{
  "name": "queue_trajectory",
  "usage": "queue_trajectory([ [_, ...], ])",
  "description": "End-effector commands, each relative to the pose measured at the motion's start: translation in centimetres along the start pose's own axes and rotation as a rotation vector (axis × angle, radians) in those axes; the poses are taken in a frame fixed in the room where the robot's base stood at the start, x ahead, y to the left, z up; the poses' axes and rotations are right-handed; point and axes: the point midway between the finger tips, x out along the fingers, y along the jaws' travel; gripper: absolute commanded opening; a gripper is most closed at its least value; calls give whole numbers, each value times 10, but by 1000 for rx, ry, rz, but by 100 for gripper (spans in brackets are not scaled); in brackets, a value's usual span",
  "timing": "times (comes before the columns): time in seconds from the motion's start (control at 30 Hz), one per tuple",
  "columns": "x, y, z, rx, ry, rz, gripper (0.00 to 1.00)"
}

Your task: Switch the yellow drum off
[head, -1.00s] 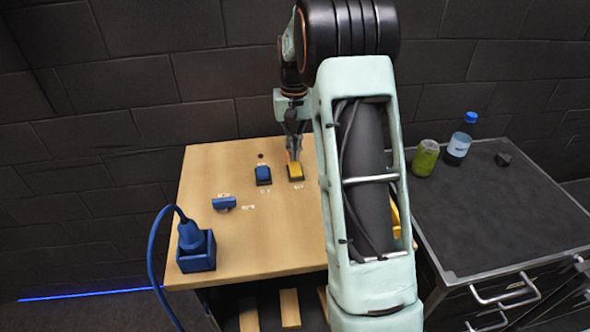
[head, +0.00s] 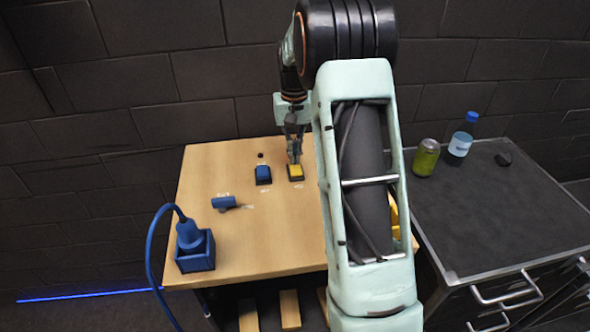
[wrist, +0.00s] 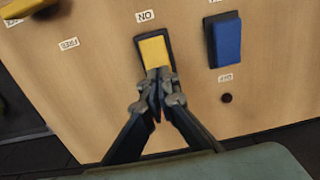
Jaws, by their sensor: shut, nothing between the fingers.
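A yellow block-shaped switch (head: 295,171) in a dark frame sits on the wooden top of the cabinet. It also shows in the wrist view (wrist: 154,52), with a label beside its frame that reads ON when turned over. My gripper (head: 295,160) is shut and empty, with its fingertips at the near edge of this yellow switch in the wrist view (wrist: 158,72). I cannot tell if they touch it. A second yellow part (wrist: 28,7) is cut off at the top left of the wrist view, near a FREE label. My arm mostly hides it in the head view (head: 394,213).
A blue switch (head: 263,175) stands just left of the yellow one, with an OFF label in the wrist view. A blue handle (head: 223,202) and a blue plug in a socket box (head: 196,255) are further left. A can (head: 425,158) and bottle (head: 462,140) stand on the dark cabinet.

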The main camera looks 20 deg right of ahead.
Motion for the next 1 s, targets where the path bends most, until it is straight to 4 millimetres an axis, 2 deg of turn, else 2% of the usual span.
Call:
queue_trajectory([
  [0.53, 5, 0, 0, 0, -1, 0, 0],
  [1.0, -30, 0, 0, 0, 0, 0, 0],
])
